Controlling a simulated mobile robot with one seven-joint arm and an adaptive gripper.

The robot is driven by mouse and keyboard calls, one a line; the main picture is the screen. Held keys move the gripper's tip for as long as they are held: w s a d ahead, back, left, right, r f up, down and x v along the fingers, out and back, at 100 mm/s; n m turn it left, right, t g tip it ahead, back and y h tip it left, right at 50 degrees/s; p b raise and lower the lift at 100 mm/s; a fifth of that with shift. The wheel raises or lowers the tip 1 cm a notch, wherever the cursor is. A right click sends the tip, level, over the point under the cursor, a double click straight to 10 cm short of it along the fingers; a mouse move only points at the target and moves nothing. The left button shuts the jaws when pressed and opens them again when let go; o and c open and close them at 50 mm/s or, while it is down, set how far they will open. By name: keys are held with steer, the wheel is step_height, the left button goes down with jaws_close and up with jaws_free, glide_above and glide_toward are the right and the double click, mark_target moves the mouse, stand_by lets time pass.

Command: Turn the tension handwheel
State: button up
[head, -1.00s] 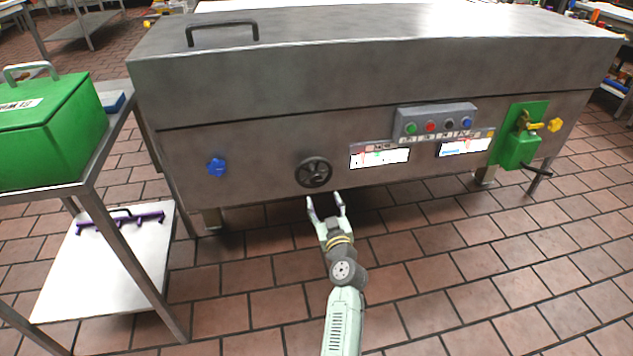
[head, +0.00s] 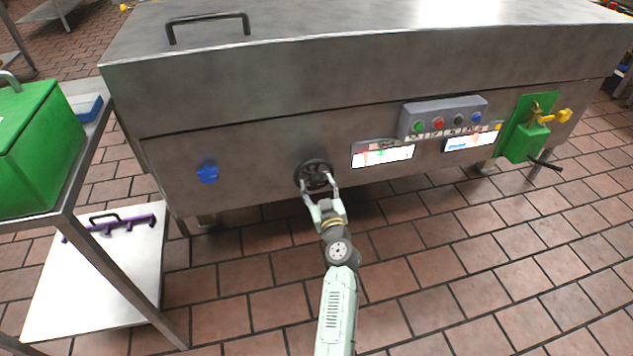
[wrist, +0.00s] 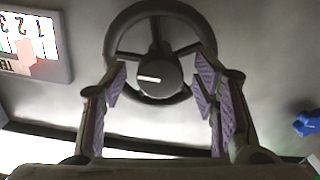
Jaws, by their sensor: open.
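The tension handwheel (head: 314,172) is a dark round wheel with spokes and a hub, on the front face of the steel machine (head: 250,160). It also shows in the wrist view (wrist: 157,11), its hub carrying a white mark. My gripper (head: 319,188) is open at the wheel's lower part. In the wrist view, its purple-padded fingers (wrist: 160,88) stand apart, one on each side of the lower rim. I cannot tell whether either pad touches the rim.
A blue knob (head: 208,173) is left of the wheel. A button box (head: 443,116) and lit panels (head: 383,155) are to the right, with a green lockout plate (head: 524,130) beyond. A steel cart (head: 75,195) with a green box (head: 38,150) stands at left.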

steer(key=shift+c, duration=0.5)
steer(key=c, duration=1.1)
